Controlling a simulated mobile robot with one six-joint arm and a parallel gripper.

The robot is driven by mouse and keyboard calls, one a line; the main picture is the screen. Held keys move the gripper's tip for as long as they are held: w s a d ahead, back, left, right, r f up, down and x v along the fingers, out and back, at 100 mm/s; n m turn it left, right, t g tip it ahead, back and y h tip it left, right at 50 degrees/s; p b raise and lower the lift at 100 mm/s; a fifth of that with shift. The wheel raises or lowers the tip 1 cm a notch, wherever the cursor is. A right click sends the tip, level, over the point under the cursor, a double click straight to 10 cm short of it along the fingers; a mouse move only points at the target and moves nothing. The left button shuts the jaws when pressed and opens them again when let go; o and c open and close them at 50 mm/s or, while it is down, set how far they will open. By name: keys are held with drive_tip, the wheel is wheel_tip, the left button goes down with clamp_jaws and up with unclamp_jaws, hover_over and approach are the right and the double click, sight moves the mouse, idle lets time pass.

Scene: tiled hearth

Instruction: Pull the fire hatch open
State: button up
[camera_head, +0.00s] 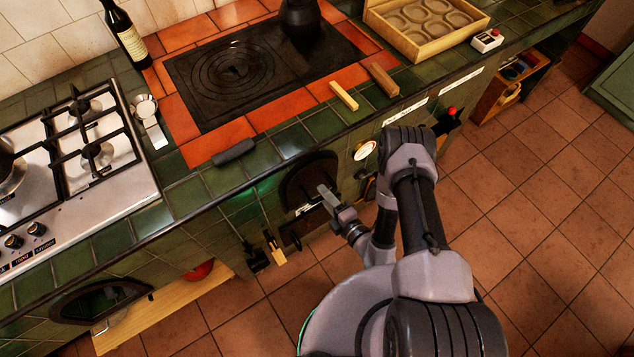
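The fire hatch (296,186) appears to be the dark, arched iron door in the green-tiled front of the hearth, below the counter edge. A small pale plate or label shows near its lower part. My gripper (324,194) is in front of the hatch at its right half, with a flat grey finger toward the door. Whether it touches the hatch or a handle is unclear. The finger gap and the hatch's handle cannot be made out from this angle. The hatch looks shut or nearly so.
A dark grey bar (233,152) lies on the counter edge above. Another arched opening (98,301) is at lower left. The tiled floor at right is clear.

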drive_tip(key=shift+w+a, duration=0.2)
drive_tip(key=shift+w, duration=0.1)
drive_tip(key=shift+s, duration=0.1)
drive_tip(key=shift+c, duration=1.1)
clamp_jaws()
